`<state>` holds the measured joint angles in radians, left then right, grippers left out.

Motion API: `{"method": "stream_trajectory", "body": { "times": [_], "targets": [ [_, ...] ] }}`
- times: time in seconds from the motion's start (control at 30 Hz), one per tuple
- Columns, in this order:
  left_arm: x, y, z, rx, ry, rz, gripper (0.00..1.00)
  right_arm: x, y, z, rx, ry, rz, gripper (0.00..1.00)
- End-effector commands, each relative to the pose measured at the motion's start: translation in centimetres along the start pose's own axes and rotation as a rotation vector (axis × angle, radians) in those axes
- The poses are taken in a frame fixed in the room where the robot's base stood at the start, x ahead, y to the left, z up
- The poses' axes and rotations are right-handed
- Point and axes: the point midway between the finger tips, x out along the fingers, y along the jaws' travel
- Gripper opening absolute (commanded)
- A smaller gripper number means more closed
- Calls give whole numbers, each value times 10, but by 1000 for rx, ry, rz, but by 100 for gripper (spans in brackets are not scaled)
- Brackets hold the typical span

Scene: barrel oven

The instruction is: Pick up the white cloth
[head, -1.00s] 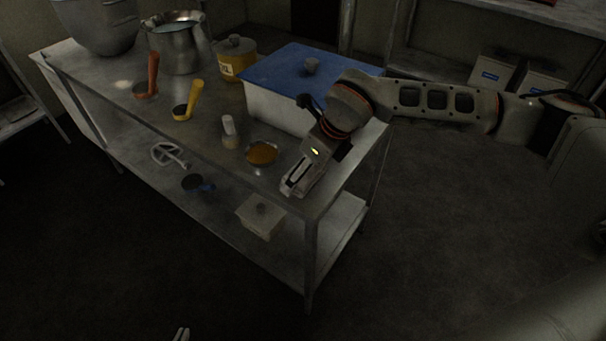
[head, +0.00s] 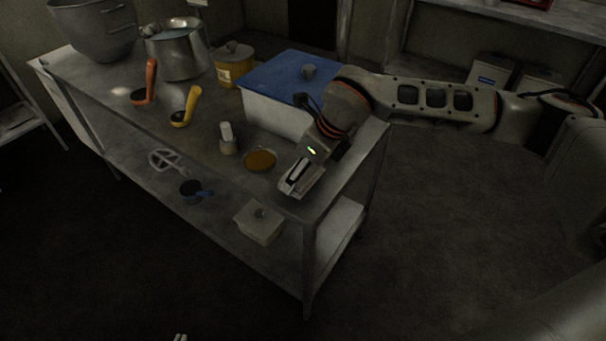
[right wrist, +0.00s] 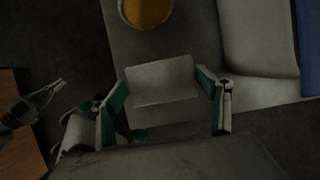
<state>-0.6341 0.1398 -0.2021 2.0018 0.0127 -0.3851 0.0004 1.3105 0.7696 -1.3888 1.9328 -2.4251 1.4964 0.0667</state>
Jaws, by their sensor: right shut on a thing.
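The white cloth (right wrist: 160,80) shows in the right wrist view as a pale, folded rectangle between the teal-lined fingers of my right gripper (right wrist: 165,95). The gripper is shut on it. In the head view my right arm comes in from the right, and its gripper (head: 293,188) is low at the near corner of the metal table (head: 210,130). I cannot tell whether the cloth still touches the tabletop. Only the fingertips of my left gripper (head: 180,337) show at the bottom edge of the head view, away from the table.
A bowl of orange-brown contents (head: 260,160) and a shaker (head: 228,138) stand close to the right gripper. A blue-lidded white container (head: 285,95) is behind it. A lidded box (head: 258,222) sits below.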

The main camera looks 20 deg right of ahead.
Motion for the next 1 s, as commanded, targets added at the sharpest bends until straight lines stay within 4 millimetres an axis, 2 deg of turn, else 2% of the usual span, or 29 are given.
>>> {"method": "stream_trajectory", "body": {
  "times": [0.17, 0.4, 0.6, 0.8, 1.0],
  "targets": [
    [-2, 0, -4, -3, 3, 2, 0, -37, -1, 17, -3, -7, -4, 54],
    [-3, 2, -4, -7, -1, 6, 0, -100, -1, 42, -2, -7, -5, 54],
    [-6, 3, -5, -11, -2, 8, 0, -140, 0, 59, -1, -6, -3, 54],
    [-7, 3, -6, -13, -1, 9, 0, -162, 0, 68, -1, -3, -2, 54],
    [-7, 4, -6, -13, -1, 9, 0, -169, 0, 70, 0, -1, -1, 54]
  ]
}}
